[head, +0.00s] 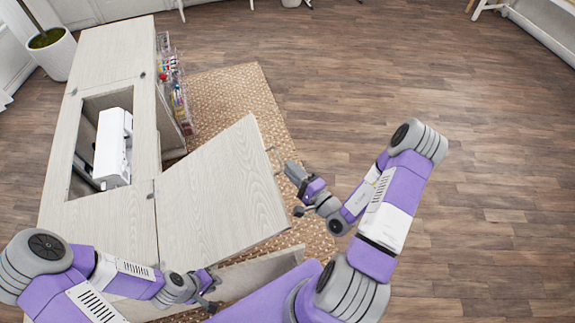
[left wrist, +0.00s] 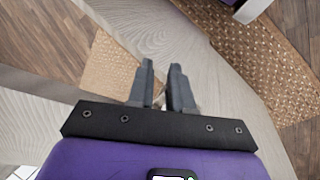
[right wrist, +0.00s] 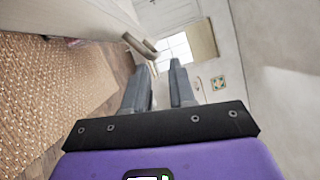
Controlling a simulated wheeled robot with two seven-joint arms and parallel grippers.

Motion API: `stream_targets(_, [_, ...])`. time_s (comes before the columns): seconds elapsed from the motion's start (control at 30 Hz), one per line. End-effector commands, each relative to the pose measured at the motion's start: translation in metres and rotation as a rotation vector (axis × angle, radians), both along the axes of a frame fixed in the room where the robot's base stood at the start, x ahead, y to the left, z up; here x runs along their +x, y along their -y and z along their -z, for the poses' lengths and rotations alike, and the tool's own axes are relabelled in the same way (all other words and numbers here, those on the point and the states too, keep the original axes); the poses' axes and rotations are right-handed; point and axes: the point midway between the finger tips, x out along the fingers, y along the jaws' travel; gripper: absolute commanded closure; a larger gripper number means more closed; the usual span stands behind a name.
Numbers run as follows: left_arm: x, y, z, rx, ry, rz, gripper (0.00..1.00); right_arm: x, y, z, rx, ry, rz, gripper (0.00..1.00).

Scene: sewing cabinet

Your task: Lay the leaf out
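The leaf (head: 220,195) is a pale wood-grain panel joined along its left edge to the cabinet top (head: 125,215). It extends to the right over the rug and looks sloped; its exact angle is hard to tell. My right gripper (head: 292,172) is just off the leaf's free right edge. Its fingers (right wrist: 161,75) are parted with nothing visible between them. My left gripper (head: 214,278) is low, by the leaf's near edge. Its fingers (left wrist: 161,75) are also parted and empty, with pale wood on both sides; contact cannot be made out.
A white sewing machine (head: 113,147) sits in the cabinet's opening. A rack of coloured supplies (head: 174,85) is on the cabinet's far right side. A pale panel (head: 262,272) stands below the leaf's near edge. A woven rug (head: 225,95) lies beneath; the floor to the right is clear.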

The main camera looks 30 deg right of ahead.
Motion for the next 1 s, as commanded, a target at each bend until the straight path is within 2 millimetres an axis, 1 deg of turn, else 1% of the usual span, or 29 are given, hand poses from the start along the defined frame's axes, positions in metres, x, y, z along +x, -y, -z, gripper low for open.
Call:
stream_targets(0.17, [0.000, 0.000, 0.000, 0.000, 0.000, 0.000, 0.80, 0.000, -0.001, -0.002, 0.002, 0.006, -0.003, 0.80])
stream_targets(0.33, [0.000, 0.000, 0.000, 0.000, 0.000, 0.000, 0.80, -0.004, 0.000, -0.001, 0.002, 0.004, -0.001, 0.80])
stream_targets(0.7, [0.000, 0.000, 0.004, 0.000, 0.000, 0.000, 0.80, -0.029, 0.005, 0.000, 0.001, 0.001, 0.001, 0.80])
stream_targets(1.0, [0.000, 0.000, -0.002, 0.000, 0.000, 0.000, 0.80, -0.050, 0.010, 0.000, 0.000, -0.001, 0.003, 0.80])
